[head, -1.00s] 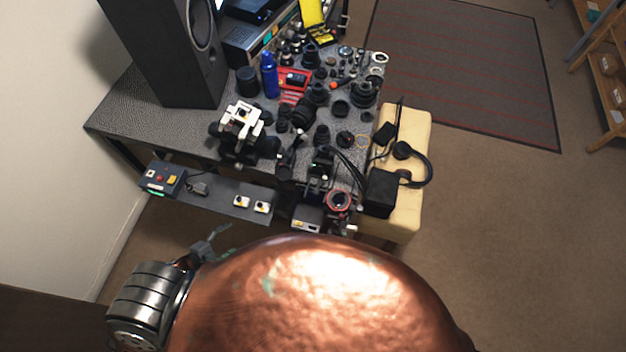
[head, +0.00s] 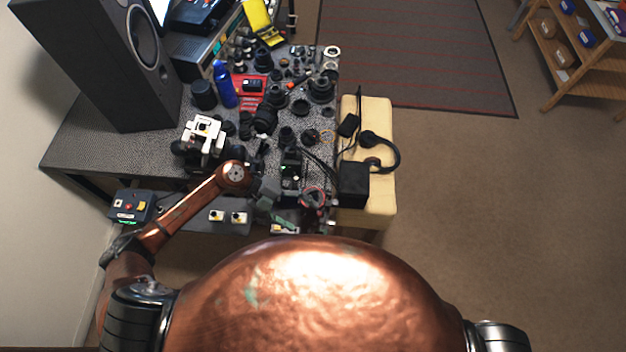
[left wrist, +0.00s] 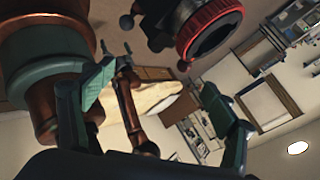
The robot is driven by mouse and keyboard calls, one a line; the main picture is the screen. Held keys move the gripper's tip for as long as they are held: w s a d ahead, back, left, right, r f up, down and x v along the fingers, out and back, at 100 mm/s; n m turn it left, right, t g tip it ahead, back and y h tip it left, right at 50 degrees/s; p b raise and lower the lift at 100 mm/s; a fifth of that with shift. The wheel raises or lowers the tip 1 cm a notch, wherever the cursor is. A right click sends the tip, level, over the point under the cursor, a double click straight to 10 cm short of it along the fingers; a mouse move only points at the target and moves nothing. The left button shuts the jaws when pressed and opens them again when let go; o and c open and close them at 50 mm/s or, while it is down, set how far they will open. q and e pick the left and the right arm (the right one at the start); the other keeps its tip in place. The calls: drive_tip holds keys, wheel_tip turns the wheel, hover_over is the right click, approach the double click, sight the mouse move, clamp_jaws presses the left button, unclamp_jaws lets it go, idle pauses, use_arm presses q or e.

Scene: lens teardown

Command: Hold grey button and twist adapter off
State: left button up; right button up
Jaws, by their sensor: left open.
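A dark round adapter with a red ring (head: 314,196) sits at the table's front right edge in the head view. In the left wrist view the red ring (left wrist: 210,22) is large at the top, around a dark opening and joined to a black body. My left gripper (head: 288,214) is beside the ring, at its lower left in the head view. Its two green fingers (left wrist: 165,74) are spread apart and empty, below the ring in the left wrist view. I cannot make out the grey button.
A black device (head: 291,170) stands behind the left gripper. A white-topped device (head: 203,132) is left of it. A black box (head: 353,184) and headphones (head: 378,140) lie on a cream bench (head: 380,206) at right. Several lens parts crowd the table.

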use_arm(q)
drive_tip(key=d+r+y, duration=0.1)
drive_tip(key=d+r, duration=0.1)
drive_tip(key=w+d+r+y, duration=0.1)
drive_tip(key=d+r, duration=0.1)
drive_tip(key=w+d+r+m+y, duration=0.1)
drive_tip(key=d, duration=0.1)
drive_tip(key=shift+w+d+r, duration=0.1)
drive_tip(key=shift+w+r, duration=0.1)
drive_tip(key=shift+r, duration=0.2)
drive_tip(key=y, duration=0.1)
drive_tip(key=m+t+y, duration=0.2)
drive_tip(key=y, duration=0.4)
approach(313, 198)
wheel_tip(313, 198, down, 9)
drive_tip(key=shift+s+f, duration=0.1)
drive_tip(key=shift+s, duration=0.1)
drive_tip(key=shift+c, duration=0.4)
drive_tip(key=c, duration=1.2)
use_arm(e)
clamp_jaws()
idle(1.1)
